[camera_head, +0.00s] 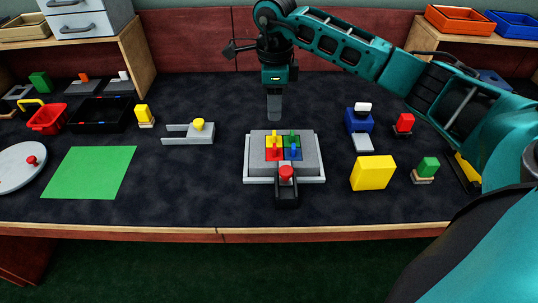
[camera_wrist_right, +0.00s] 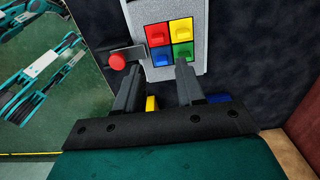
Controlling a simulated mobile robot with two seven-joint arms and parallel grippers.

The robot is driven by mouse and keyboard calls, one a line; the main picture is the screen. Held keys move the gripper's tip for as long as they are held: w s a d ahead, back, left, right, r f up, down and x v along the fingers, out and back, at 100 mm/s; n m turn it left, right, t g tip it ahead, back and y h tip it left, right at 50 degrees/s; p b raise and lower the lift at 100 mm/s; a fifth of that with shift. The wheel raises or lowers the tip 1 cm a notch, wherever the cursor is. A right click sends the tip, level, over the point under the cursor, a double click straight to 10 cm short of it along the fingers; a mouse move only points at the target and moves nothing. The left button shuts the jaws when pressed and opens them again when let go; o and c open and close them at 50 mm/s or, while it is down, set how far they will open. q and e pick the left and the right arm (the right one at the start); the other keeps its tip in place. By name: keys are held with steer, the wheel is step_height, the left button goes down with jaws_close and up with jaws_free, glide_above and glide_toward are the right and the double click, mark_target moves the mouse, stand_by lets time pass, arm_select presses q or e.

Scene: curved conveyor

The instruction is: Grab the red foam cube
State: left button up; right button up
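A small red block (camera_head: 403,122), the plainest red cube-like thing, sits on a dark base at the right of the table in the head view. I cannot tell if it is foam. Another red piece with a raised knob (camera_head: 273,153) sits among coloured squares on a grey box; it also shows in the right wrist view (camera_wrist_right: 157,35). My right gripper (camera_head: 274,116) points down above the table, behind the grey box. In the right wrist view its two fingers (camera_wrist_right: 159,66) are apart with nothing held between them. My left gripper is not in view.
The grey box (camera_head: 312,158) has a black button box with a red button (camera_head: 286,173) at its front. A yellow block (camera_head: 372,172), a green block (camera_head: 428,167) and a blue device (camera_head: 358,123) stand to the right. The table's back middle is mostly clear.

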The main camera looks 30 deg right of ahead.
glide_above(275, 146)
steer(key=f, duration=0.6)
steer(key=shift+w+a+f, duration=0.1)
steer(key=shift+w+f, duration=0.1)
steer(key=shift+f, duration=0.1)
steer(key=shift+s+f, duration=0.2)
steer(key=shift+f, duration=2.45)
steer(key=shift+c, duration=0.4)
jaws_close()
